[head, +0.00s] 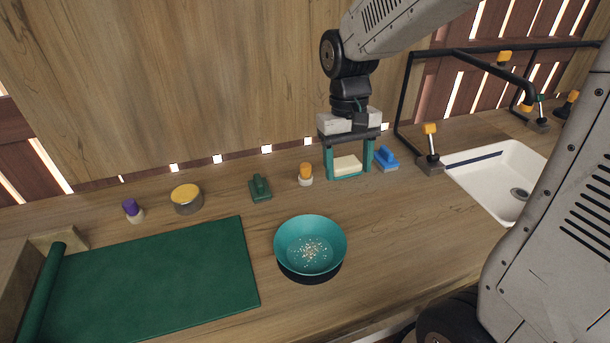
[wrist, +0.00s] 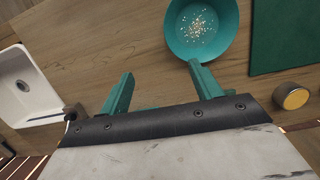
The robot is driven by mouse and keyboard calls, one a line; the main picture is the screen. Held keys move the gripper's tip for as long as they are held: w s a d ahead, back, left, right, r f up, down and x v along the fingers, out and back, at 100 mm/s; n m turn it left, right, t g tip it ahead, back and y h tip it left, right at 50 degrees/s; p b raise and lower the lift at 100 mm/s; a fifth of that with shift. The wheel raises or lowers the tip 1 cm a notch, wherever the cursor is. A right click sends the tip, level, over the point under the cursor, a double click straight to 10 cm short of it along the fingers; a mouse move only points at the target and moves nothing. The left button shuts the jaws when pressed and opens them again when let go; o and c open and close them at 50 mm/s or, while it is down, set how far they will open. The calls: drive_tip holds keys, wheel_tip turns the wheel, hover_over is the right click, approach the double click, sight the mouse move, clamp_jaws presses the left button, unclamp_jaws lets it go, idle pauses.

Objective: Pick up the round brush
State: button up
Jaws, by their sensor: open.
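Two small round pieces with white lower parts could be the round brush; I cannot tell which. One has an orange top (head: 305,171) and stands just left of my gripper in the head view. The other has a purple top (head: 131,207) and stands at the far left, by the green mat. My gripper (head: 350,173) is open, pointing down, with its teal fingers spread. A cream block with a teal lower edge (head: 347,164) shows between the fingers in the head view; contact cannot be told. The wrist view shows bare wood between the fingertips (wrist: 160,70).
A teal bowl with crumbs (head: 310,245) stands front centre. A green block with a handle (head: 260,188), a yellow-topped tin (head: 187,199) and a blue brush-like piece (head: 386,159) line the back. The green mat (head: 150,285) lies left; the sink (head: 495,178) and black tap pipes are right.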

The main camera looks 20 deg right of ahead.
drive_tip(key=m, duration=0.1)
approach(306, 166)
drive_tip(key=s+f, duration=0.5)
drive_tip(key=s, duration=0.1)
drive_tip(key=shift+m+t, duration=0.6)
drive_tip(key=shift+t, duration=0.3)
drive_tip(key=w, duration=0.5)
drive_tip(key=shift+a, duration=0.1)
drive_tip(key=shift+f, duration=0.15)
drive_tip(key=f, duration=0.7)
drive_tip(key=shift+s+f, duration=0.15)
drive_tip(key=shift+s, duration=0.15)
drive_tip(key=c, duration=1.1)
drive_tip(key=shift+c, duration=0.2)
